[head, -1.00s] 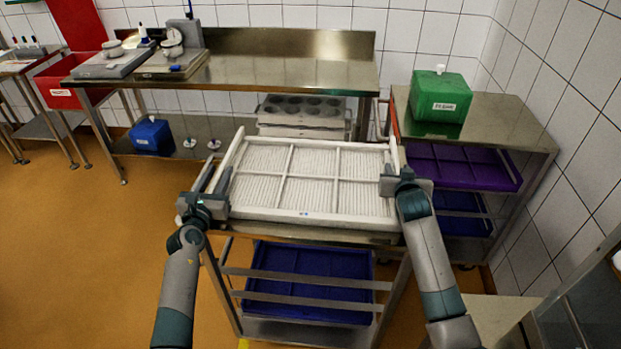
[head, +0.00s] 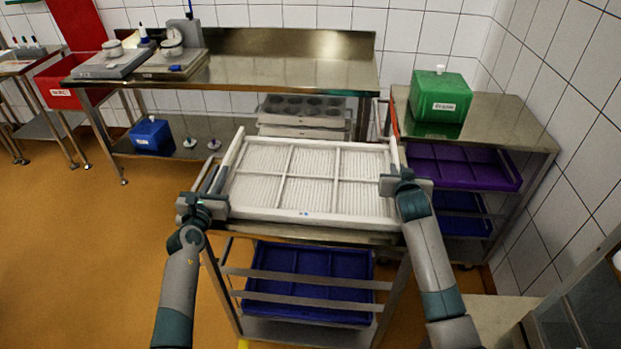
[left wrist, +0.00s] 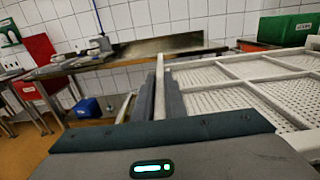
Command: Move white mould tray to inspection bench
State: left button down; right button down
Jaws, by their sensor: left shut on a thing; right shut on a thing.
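The white mould tray (head: 312,213) is a shallow divided tray over the top of a steel trolley in the middle of the head view. I cannot tell whether it touches the trolley top. My left gripper (head: 212,198) is shut on its left rim, and my right gripper (head: 392,184) is shut on its right rim. In the left wrist view the tray's rim (left wrist: 160,85) stands between the dark fingers (left wrist: 160,97). A long steel bench (head: 290,72) stands against the back wall; I cannot tell whether it is the inspection bench.
Scales (head: 172,62) stand on the bench's left end. A green box (head: 440,98) stands on the steel table at right, with purple (head: 465,168) and blue trays below. A blue tray (head: 310,285) is in the trolley's lower rack. The bench's middle and right are clear.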

dwell(0.8)
pick_arm(q)
jog(key=shift+w+r, duration=0.1)
jog(key=shift+r, duration=0.1)
pick_arm(e)
jog(key=shift+w+r, duration=0.1)
jog(key=shift+r, duration=0.1)
pick_arm(q)
jog(key=shift+r, duration=0.15)
pick_arm(e)
jog(key=shift+r, duration=0.15)
